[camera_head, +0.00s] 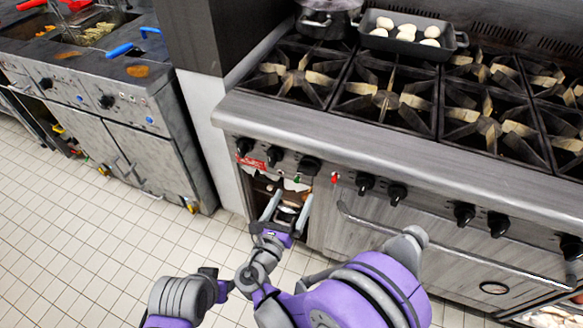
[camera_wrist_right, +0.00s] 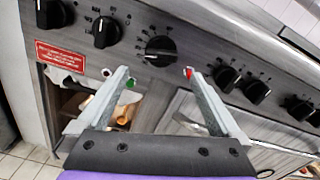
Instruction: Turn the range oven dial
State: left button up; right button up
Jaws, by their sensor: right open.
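The range's front panel carries a row of black dials. One larger black dial (camera_head: 309,165) with a printed scale sits between a green light and a red light; I take it as the oven dial. In the right wrist view this dial (camera_wrist_right: 160,48) is just beyond the fingertips, roughly centred between them. My right gripper (camera_head: 295,193) is open and empty below the dial, its two fingers pointing at the panel; it also shows in the wrist view (camera_wrist_right: 157,75). I cannot see any contact with the dial. My left gripper is not in view.
Other black knobs (camera_head: 397,194) line the panel on both sides. Below are an oven door handle (camera_head: 440,240) and an open compartment (camera_head: 262,190). A pan (camera_head: 455,43) with several pale round items and a pot (camera_head: 325,20) stand on the burners. A fryer (camera_head: 100,100) stands left; tiled floor is clear.

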aim_at(306, 173)
jog(key=x, duration=1)
jog(key=shift+w+d, duration=0.15)
jog(key=shift+w, duration=0.15)
jog(key=shift+c, duration=0.3)
jog(key=c, duration=1.2)
jog(key=shift+o, duration=0.2)
